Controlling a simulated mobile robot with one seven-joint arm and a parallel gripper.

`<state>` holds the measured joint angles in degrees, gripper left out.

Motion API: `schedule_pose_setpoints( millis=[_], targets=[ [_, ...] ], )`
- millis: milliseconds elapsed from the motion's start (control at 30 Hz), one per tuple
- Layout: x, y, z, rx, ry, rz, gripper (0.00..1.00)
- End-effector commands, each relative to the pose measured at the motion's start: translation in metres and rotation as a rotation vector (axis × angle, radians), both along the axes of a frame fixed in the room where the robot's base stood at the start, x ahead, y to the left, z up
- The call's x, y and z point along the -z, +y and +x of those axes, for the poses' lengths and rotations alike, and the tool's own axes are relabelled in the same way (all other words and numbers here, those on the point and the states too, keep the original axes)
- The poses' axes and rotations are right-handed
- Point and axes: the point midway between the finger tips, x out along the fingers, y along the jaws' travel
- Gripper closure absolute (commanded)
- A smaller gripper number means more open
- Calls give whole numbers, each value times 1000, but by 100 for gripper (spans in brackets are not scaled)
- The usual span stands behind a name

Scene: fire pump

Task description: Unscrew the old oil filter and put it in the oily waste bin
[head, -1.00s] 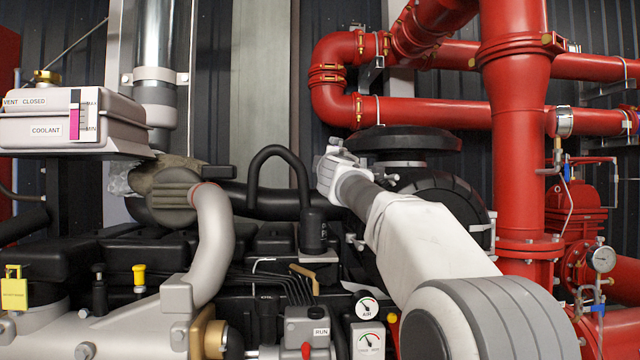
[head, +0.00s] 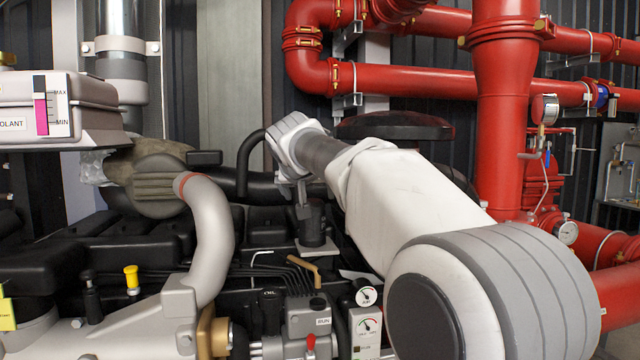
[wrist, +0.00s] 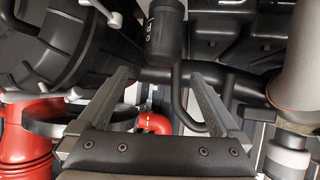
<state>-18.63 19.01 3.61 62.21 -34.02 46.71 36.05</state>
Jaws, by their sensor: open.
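A black upright canister (head: 312,222) with small white lettering stands among the engine parts in the head view. It also shows at the top of the wrist view (wrist: 165,32), with a black hose beside it. I cannot tell whether it is the old oil filter. My gripper (wrist: 160,78) is open and empty, its two fingers apart below the canister in the wrist picture. In the head view my gripper (head: 304,205) hangs from the wrist and partly covers the canister. I see no touch. No oily waste bin is in view.
A silver bent pipe (head: 215,235) stands left of the canister. A round black housing (head: 395,127) is behind my arm. Red pipes (head: 505,130) fill the right. The coolant tank (head: 60,105) is at the left. Gauges and a control block (head: 308,325) are in front.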

Motion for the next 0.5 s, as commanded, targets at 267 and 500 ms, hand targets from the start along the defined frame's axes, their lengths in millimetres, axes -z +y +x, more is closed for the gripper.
schedule_pose_setpoints(
  millis=[267,500],
  targets=[
    [8,7,2,9,28,37,0],
    [21,4,25,10,27,35,0]
  ],
)
